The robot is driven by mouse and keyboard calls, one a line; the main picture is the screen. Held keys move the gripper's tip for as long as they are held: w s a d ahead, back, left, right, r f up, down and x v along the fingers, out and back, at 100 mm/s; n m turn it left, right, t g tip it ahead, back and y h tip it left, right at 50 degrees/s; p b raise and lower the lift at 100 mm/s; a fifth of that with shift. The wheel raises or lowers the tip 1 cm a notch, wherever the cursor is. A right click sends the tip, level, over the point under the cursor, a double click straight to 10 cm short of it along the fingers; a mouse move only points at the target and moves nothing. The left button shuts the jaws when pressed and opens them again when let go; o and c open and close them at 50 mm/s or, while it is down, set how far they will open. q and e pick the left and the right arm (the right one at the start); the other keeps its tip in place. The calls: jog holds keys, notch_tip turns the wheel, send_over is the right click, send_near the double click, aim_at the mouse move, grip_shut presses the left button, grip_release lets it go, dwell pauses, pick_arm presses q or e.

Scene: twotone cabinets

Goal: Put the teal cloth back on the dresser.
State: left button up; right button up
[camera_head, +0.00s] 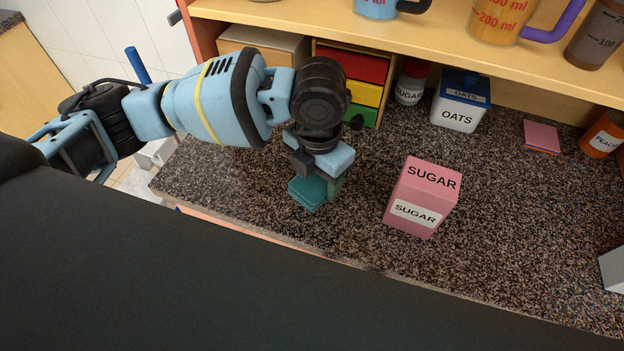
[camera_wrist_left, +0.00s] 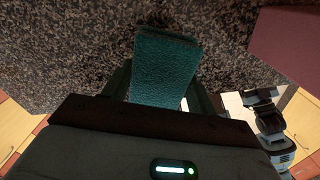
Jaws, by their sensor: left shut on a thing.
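The teal cloth (camera_head: 306,193) is a small folded block at my left gripper (camera_head: 318,184), over the near part of the speckled dresser top (camera_head: 290,238). In the left wrist view the cloth (camera_wrist_left: 163,65) lies between the two fingers of the left gripper (camera_wrist_left: 165,88), which is shut on it. I cannot tell whether the cloth touches the top or is just above it. My right gripper is not in view.
A pink sugar box (camera_head: 420,200) stands just right of the gripper. Behind are a coloured drawer unit (camera_head: 352,68), a sugar jar (camera_head: 410,84), an oats box (camera_head: 459,108) and a pink-red pad (camera_head: 541,136). A shelf (camera_head: 420,35) overhangs the back.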

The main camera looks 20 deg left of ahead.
aim_at(312, 183)
pick_arm(q)
jog(key=shift+w+a, duration=0.4)
jog(key=shift+w+a+f, duration=0.2)
jog(key=shift+a+f, duration=0.05)
notch_tip(312, 183, down, 3)
jog(key=shift+f, duration=0.1)
jog(key=shift+f, duration=0.1)
jog(key=o, duration=0.9)
jog(key=shift+o, duration=0.2)
